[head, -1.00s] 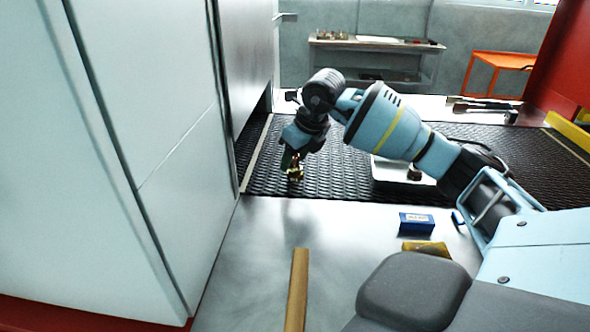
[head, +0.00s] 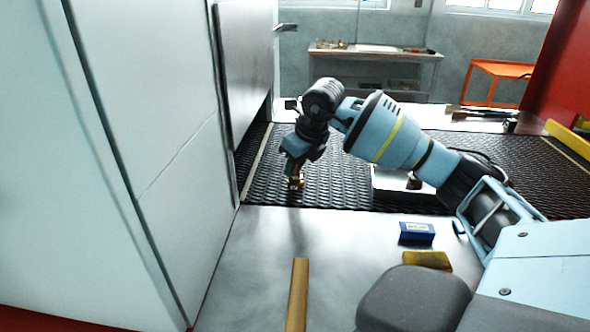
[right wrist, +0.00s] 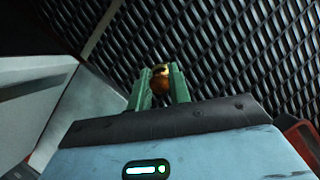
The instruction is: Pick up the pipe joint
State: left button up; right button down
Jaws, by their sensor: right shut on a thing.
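The pipe joint (head: 295,182) is a small brassy, gold-coloured piece. It is between the fingertips of my right gripper (head: 292,172), which points down over the black mesh belt. In the right wrist view the pipe joint (right wrist: 160,77) shows between the two green fingers of the right gripper (right wrist: 160,84), which are shut on it. The fingers cover its sides. The mesh lies behind it; I cannot tell how far it is above the belt. My left gripper is not in view.
The mesh belt (head: 340,184) runs beneath a white cabinet (head: 140,140) close on the left. A pale tray (head: 405,184) lies on the belt under my right arm. A blue box (head: 416,232), a yellow box (head: 428,260) and a brown bar (head: 297,290) lie on the metal table (head: 255,240).

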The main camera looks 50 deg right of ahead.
notch_tip(320, 180, up, 3)
jog(key=shift+f, duration=0.1)
jog(key=shift+s+a+r, duration=0.15)
jog(key=shift+s+r, duration=0.05)
jog(key=shift+r, duration=0.1)
jog(key=s+a+r+b, duration=0.1)
jog(key=s+a+b, duration=0.1)
jog(key=s+a, duration=0.7)
jog(key=s, duration=0.3)
jog(key=shift+s+a+r, duration=0.15)
jog(key=shift+s, duration=0.1)
jog(key=shift+w+r, duration=0.1)
